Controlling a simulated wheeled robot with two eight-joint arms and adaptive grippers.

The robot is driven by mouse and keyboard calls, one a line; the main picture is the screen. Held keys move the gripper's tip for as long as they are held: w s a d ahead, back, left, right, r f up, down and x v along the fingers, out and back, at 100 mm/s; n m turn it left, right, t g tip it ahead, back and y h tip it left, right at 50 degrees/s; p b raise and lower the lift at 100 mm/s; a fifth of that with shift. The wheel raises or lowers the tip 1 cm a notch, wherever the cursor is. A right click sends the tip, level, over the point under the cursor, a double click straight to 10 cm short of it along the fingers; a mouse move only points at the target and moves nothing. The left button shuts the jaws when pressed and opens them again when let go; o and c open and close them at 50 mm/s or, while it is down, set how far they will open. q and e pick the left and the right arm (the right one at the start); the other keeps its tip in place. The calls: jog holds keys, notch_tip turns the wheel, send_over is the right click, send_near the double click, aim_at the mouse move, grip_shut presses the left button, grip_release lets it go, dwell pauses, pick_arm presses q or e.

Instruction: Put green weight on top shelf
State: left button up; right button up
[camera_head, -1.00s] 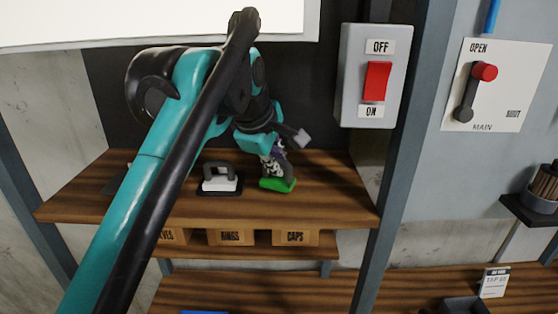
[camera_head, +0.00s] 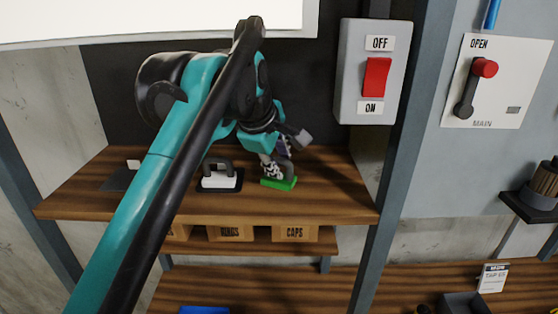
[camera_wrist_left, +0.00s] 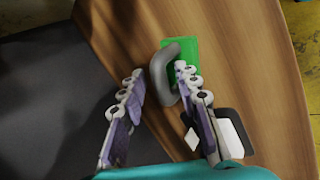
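The green weight (camera_head: 279,184), a green base with a grey loop handle, stands flat on the wooden top shelf (camera_head: 330,205). It also shows in the left wrist view (camera_wrist_left: 182,38). My left gripper (camera_head: 276,166) is at its handle. In the wrist view my left gripper (camera_wrist_left: 158,88) has its fingers spread apart. The right-hand finger overlaps the grey handle and the other finger is clear of it. I cannot tell whether a finger touches the handle. My right gripper is not in view.
A white weight with a dark base and handle (camera_head: 220,176) stands left of the green one. Below are labelled bins (camera_head: 294,233) and a lower shelf (camera_head: 260,290). A post (camera_head: 392,190) and a switch box (camera_head: 374,75) are at the right.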

pick_arm(q)
jog(key=v, duration=0.7)
jog(key=shift+r, duration=0.35)
jog(key=shift+s, duration=0.15)
